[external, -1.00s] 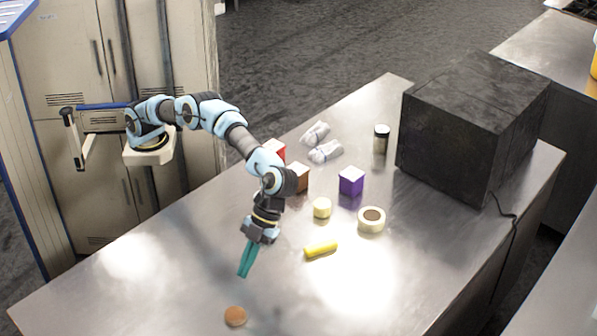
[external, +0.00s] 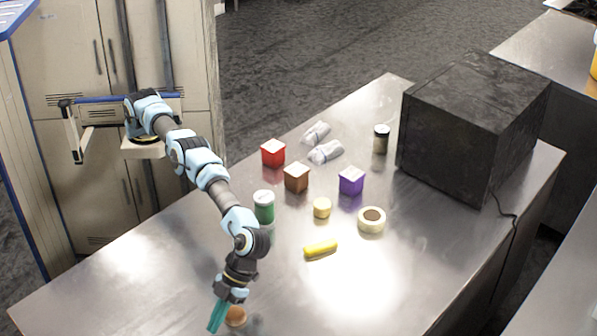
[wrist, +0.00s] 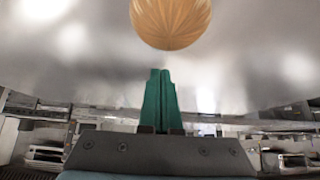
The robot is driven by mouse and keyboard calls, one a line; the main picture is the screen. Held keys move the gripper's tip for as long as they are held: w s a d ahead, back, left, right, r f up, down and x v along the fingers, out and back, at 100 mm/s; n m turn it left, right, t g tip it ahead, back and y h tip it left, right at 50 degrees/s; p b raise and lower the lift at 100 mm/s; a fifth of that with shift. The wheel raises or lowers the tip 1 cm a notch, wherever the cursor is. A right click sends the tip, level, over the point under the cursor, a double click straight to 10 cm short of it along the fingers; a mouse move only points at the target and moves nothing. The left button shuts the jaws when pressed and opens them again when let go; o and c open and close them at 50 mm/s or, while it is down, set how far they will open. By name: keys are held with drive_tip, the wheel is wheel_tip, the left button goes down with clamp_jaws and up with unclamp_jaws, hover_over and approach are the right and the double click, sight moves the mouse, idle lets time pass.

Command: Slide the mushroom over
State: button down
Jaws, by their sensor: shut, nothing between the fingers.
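The mushroom (external: 237,315) is a small round orange-brown cap lying on the metal table near its front edge. In the wrist view the mushroom (wrist: 171,22) shows as a tan, ribbed round top at the upper edge, beyond the fingertips. My gripper (external: 215,326) is shut and empty, with its teal fingers pointing down just left of the mushroom. In the wrist view the fingers of my gripper (wrist: 160,73) are pressed together, with a gap in the picture between them and the mushroom. I cannot tell whether they touch; part of the mushroom is hidden behind my gripper in the external view.
A yellow stick (external: 320,249), a tape roll (external: 371,228), a pale yellow piece (external: 321,208) and a green jar (external: 264,203) stand farther back. Red (external: 273,154), brown (external: 296,178) and purple (external: 351,181) boxes are behind. The table right of the mushroom is clear.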

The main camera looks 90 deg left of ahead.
sight(225, 324)
drive_tip(key=shift+w+a+r, duration=0.15)
drive_tip(key=shift+w+a, duration=0.45)
drive_tip(key=shift+w+a+p, duration=0.65)
drive_tip(key=shift+a+p, duration=0.05)
drive_tip(key=shift+w+a, duration=0.1)
drive_tip(key=shift+w+a+f, duration=0.2)
drive_tip(key=shift+w+f, duration=0.05)
drive_tip(key=shift+w, duration=0.05)
drive_tip(key=w+a+b, duration=0.7)
drive_tip(key=w+a, duration=0.7)
drive_tip(key=shift+r, duration=0.1)
